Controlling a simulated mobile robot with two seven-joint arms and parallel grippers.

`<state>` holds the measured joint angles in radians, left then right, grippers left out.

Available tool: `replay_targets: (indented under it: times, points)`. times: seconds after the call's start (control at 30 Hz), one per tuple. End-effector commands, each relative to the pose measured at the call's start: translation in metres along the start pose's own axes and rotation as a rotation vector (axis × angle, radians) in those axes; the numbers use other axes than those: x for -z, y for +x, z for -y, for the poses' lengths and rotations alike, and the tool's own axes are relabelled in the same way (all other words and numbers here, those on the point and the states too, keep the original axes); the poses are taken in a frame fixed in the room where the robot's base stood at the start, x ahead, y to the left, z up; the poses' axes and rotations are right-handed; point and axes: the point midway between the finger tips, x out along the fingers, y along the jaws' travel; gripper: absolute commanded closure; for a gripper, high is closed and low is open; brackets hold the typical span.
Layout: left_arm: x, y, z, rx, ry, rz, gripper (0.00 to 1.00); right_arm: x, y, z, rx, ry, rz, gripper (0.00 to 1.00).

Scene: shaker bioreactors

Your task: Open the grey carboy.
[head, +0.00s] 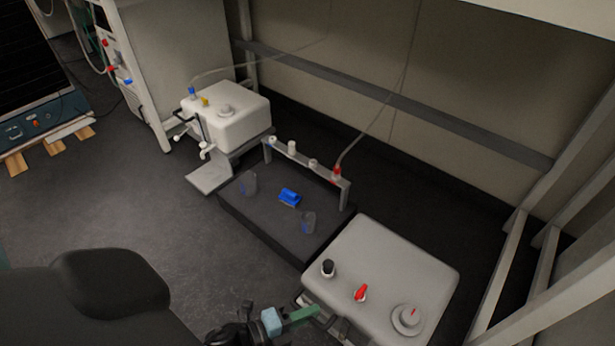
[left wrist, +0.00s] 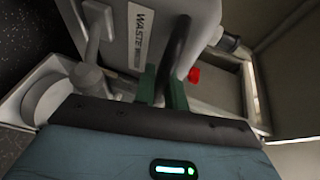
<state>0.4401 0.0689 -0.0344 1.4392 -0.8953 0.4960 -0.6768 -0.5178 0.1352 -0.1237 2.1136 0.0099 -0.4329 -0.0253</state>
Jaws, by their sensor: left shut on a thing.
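The grey carboy (head: 385,258) stands at the lower right of the head view. On top it has a black cap (head: 328,267), a red valve handle (head: 361,292) and a large round cap (head: 408,318). In the left wrist view its body (left wrist: 200,22) carries a WASTE label (left wrist: 139,37). My left gripper (head: 314,312) is at the carboy's near left side. Its green fingers (left wrist: 162,88) are shut on a black bar-like handle (left wrist: 175,53) on that side. The handle's lower end is hidden by the gripper. My right gripper is not in view.
A white carboy (head: 238,120) sits on a stand at the back left. Frame posts (head: 503,265) stand at right.

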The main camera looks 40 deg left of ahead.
Motion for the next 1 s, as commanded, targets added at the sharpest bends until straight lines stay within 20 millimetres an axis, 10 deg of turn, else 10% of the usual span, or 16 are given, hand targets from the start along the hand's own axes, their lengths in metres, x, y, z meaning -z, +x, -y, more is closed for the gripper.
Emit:
replay_targets:
  times: [0.37,0.53,1.0]
  points:
    - [-0.001,0.0,0.001,0.001,0.0,0.002,1.0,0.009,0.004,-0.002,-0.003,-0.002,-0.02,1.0]
    - [-0.001,0.0,0.001,0.001,0.0,0.001,0.67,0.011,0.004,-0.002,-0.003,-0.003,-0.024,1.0]
    - [0.0,-0.018,0.001,-0.002,0.0,0.0,0.66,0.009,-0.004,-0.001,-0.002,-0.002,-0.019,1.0]
